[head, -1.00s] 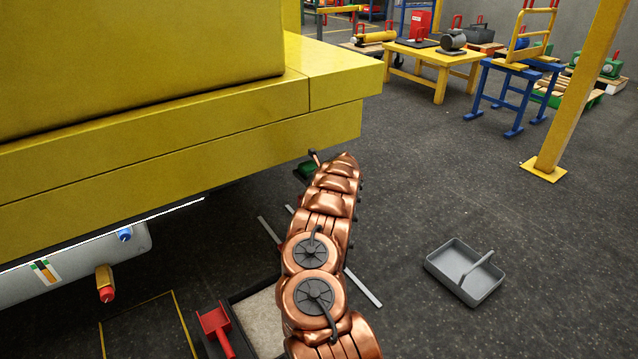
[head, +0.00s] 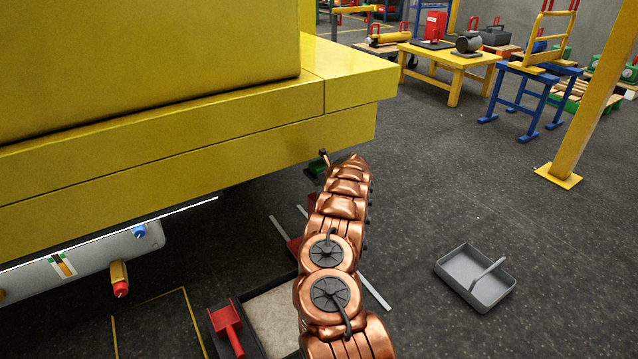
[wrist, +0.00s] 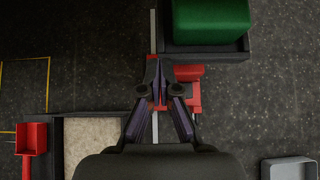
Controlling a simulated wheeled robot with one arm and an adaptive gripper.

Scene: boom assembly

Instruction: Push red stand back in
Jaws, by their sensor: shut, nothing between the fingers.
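The red stand (wrist: 188,74) shows in the wrist view as red parts beside and below my gripper's fingertips, partly covered by the fingers. In the head view a red part (head: 294,246) shows just left of my copper arm, which hides most of it. My gripper (wrist: 158,68) is shut and empty, its tips over or against the stand's left side; I cannot tell whether they touch. In the head view my gripper is hidden behind the arm. A dark tray with a green block (wrist: 210,20) is just beyond the stand.
Pale floor strips (head: 375,290) run beside the arm. A large yellow body (head: 200,160) overhangs at left. A sand-filled tray (head: 275,315) and red scoop (head: 228,325) lie near the base. A grey carrier (head: 475,278) stands right; floor beyond is open.

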